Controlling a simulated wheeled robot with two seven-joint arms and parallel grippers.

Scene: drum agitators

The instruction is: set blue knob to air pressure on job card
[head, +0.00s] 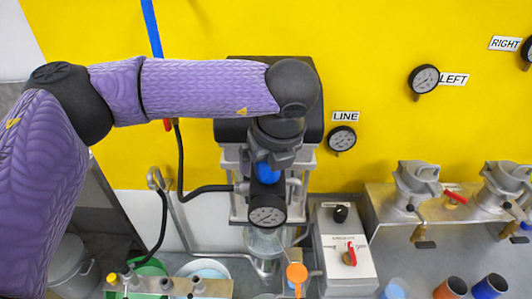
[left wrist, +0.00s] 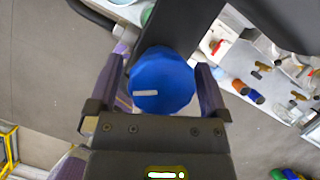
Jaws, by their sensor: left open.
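The blue knob (left wrist: 163,80) fills the middle of the left wrist view, a faceted round knob with a pale mark on its face. In the head view only a small part of the blue knob (head: 267,171) shows, below my left gripper (head: 270,160). My left gripper (left wrist: 158,88) is open, with one finger on each side of the knob; I cannot tell whether they touch it. A dial gauge (head: 267,215) faces up just below the knob. I do not see a readable job card. My right gripper is not in view.
A LINE gauge (head: 341,139) and a LEFT gauge (head: 424,79) hang on the yellow wall. A grey box with a red switch (head: 350,255) stands right of the regulator. Clamps (head: 416,185) sit on a metal bench. Coloured cups (head: 451,288) stand at the lower right.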

